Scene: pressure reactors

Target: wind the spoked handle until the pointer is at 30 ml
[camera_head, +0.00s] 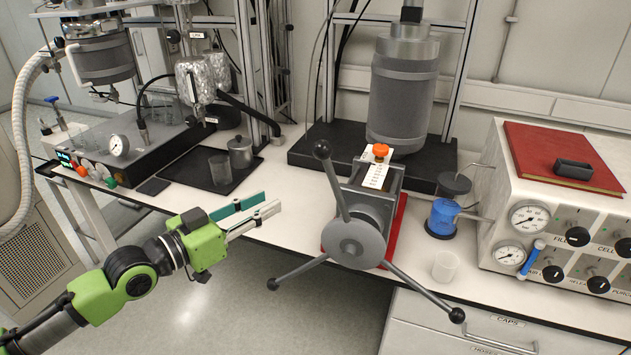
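The spoked handle (353,241) is on the front of a grey hand-wound device at the bench's front edge. Its three spokes end in dark knobs: one up and slightly left (322,150), one lower left (272,284), one lower right (457,315). Behind the hub is a white scale label (375,176) with markings too small to read, and an orange cap (380,150). I cannot make out the pointer's reading. My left gripper (271,203) is open and empty, left of the handle and apart from it, its fingers pointing towards it. My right gripper is not in view.
A gauge panel (490,235) with a red book (560,158) is further right. A dark tray (205,182) lies at left. The floor before the bench is clear.

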